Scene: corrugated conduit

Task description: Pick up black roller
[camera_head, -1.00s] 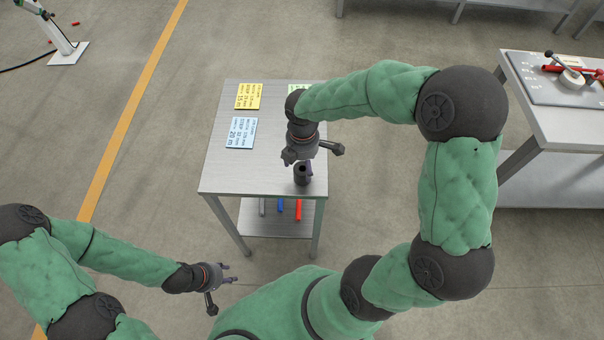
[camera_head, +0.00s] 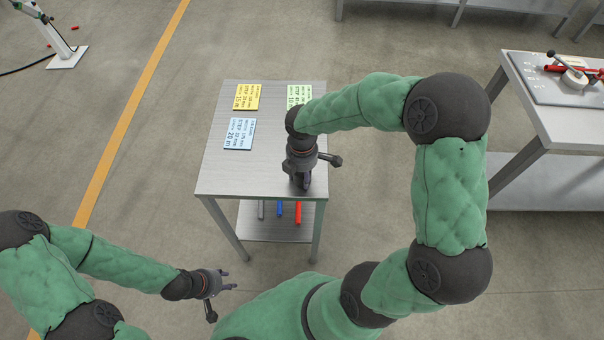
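My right gripper (camera_head: 301,182) points down at the near right part of the metal table (camera_head: 255,180). It is at the spot where the black roller stood upright a second ago. The roller is now hidden by, or merged with, the dark fingers, so I cannot tell whether they are closed on it. My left gripper (camera_head: 230,279) is off the table at the lower left, with its fingers apart and empty.
Yellow (camera_head: 247,97), blue (camera_head: 239,133) and green (camera_head: 298,95) cards lie on the table. Grey, blue and red rods (camera_head: 298,212) lie on its lower shelf. Another bench (camera_head: 570,120) with a tool stands at right. The tabletop's left front is clear.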

